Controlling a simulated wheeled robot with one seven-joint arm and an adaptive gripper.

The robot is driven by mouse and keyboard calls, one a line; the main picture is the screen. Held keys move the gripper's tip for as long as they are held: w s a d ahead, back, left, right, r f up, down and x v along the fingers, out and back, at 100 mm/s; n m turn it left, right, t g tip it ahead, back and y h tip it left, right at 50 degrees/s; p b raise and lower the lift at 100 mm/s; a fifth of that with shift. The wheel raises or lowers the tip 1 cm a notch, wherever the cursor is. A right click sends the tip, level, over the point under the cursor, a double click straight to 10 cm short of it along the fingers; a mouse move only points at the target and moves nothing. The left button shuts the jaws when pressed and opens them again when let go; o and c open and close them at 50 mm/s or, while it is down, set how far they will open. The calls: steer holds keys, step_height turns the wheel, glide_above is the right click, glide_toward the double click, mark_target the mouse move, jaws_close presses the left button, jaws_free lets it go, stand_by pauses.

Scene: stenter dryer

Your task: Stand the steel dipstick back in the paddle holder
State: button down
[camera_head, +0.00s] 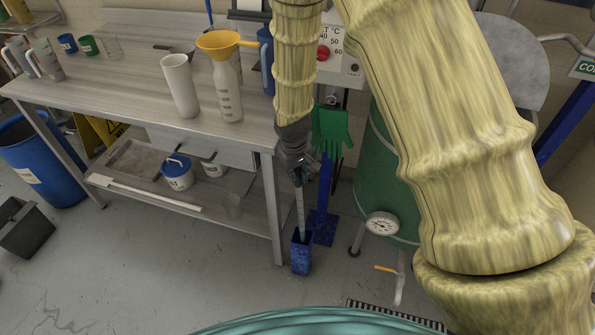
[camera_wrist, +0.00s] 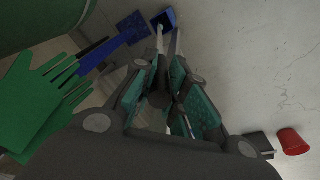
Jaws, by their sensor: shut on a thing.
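My gripper (camera_head: 297,168) points down beside the bench's front right leg and is shut on the steel dipstick (camera_head: 300,208). The dipstick is a thin grey strip, hanging nearly upright. The blue paddle holder (camera_head: 301,256) is a narrow open-topped box standing on the floor below. In the head view the dipstick's lower end meets the holder's mouth; I cannot tell how deep it sits. In the wrist view the dipstick (camera_wrist: 160,38) runs from between the fingers (camera_wrist: 168,62) toward the holder (camera_wrist: 168,18), whose opening is partly visible.
Green gloves (camera_head: 331,128) hang above, before a green drum (camera_head: 378,190). Floor left of the holder is clear.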

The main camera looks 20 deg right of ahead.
step_height(320, 180, down, 15)
steer(key=b, duration=0.7)
stand_by(0.8)
steer(key=shift+f, duration=0.1)
steer(key=c, duration=1.3)
jaws_free()
steer(key=shift+c, duration=0.2)
step_height(320, 180, up, 8)
steer(key=s, duration=0.1)
steer(key=shift+a, duration=0.35)
steer(key=shift+f, duration=0.1)
